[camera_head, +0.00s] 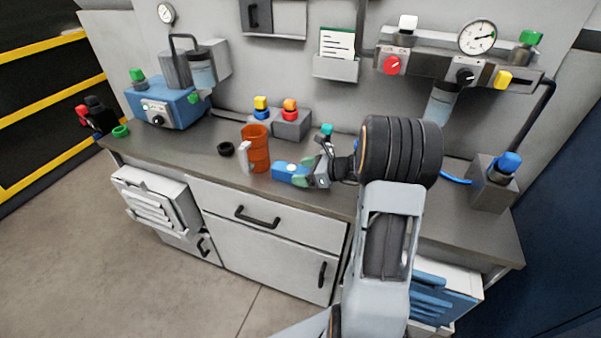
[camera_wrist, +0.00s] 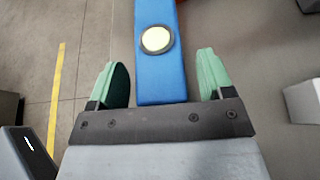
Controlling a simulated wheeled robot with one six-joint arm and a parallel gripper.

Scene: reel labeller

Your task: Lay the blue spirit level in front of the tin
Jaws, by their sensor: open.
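The blue spirit level (camera_head: 286,172) lies on the bench top, with a round pale vial on its upper face. In the wrist view the level (camera_wrist: 160,75) runs up the picture from between my fingers. An orange-brown ribbed can, apparently the tin (camera_head: 257,150), stands upright just left of the level. My gripper (camera_head: 317,170) is at the level's right end. In the wrist view my gripper (camera_wrist: 163,84) is open, with a green finger on each side of the level and gaps showing. The level's near end is hidden by my gripper.
A white block (camera_head: 244,158) stands against the can's left side, and a black ring (camera_head: 226,149) lies further left. Button boxes (camera_head: 291,124) stand behind, near the wall. A blue machine (camera_head: 168,107) is at the bench's left. The front strip left of the can is clear.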

